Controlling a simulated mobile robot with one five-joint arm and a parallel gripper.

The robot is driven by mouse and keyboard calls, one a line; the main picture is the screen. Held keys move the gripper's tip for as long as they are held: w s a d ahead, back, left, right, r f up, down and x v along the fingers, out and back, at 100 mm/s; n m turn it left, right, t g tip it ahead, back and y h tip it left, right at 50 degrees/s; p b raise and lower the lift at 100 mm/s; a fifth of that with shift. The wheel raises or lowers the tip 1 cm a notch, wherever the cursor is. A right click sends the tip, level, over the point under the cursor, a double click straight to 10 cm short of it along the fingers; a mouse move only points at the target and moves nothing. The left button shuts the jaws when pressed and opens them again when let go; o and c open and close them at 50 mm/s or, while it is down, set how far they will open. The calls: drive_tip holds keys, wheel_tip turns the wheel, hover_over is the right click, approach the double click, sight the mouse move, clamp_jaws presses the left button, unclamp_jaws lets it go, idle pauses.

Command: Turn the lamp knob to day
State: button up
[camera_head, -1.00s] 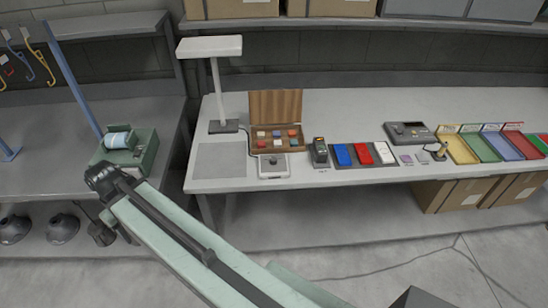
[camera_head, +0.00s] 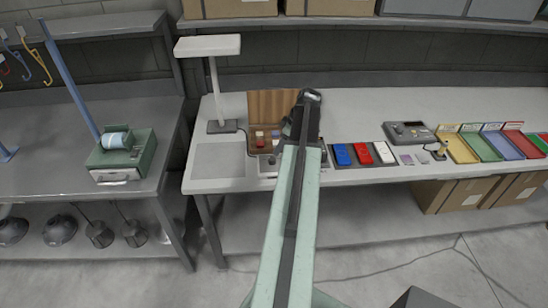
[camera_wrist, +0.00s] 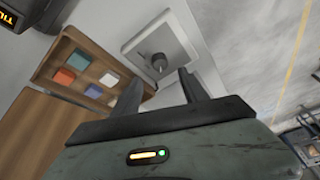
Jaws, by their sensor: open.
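The lamp knob (camera_wrist: 159,61) is a dark grey round knob on a square light plate (camera_wrist: 140,45) in the wrist view. Its day mark cannot be read. My gripper (camera_wrist: 160,90) is open and empty, its two dark fingers apart; the knob lies beyond the tips, between their lines, and looks clear of them. In the head view my gripper (camera_head: 307,108) is above the table, and my arm partly covers the knob's box (camera_head: 266,168). The white desk lamp (camera_head: 208,46) stands behind to the left.
An open wooden case (camera_wrist: 98,85) with several coloured blocks lies close beside the knob plate and near one finger. To the right stand a dark device, blue, red and white blocks (camera_head: 362,154), and coloured trays (camera_head: 485,147). A grey mat (camera_head: 218,160) lies left.

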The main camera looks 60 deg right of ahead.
sight(272, 159)
drive_tip(key=b+x, duration=0.7)
drive_tip(key=x, duration=0.1)
drive_tip(key=shift+s, duration=0.1)
drive_tip(key=shift+r, duration=0.1)
clamp_jaws()
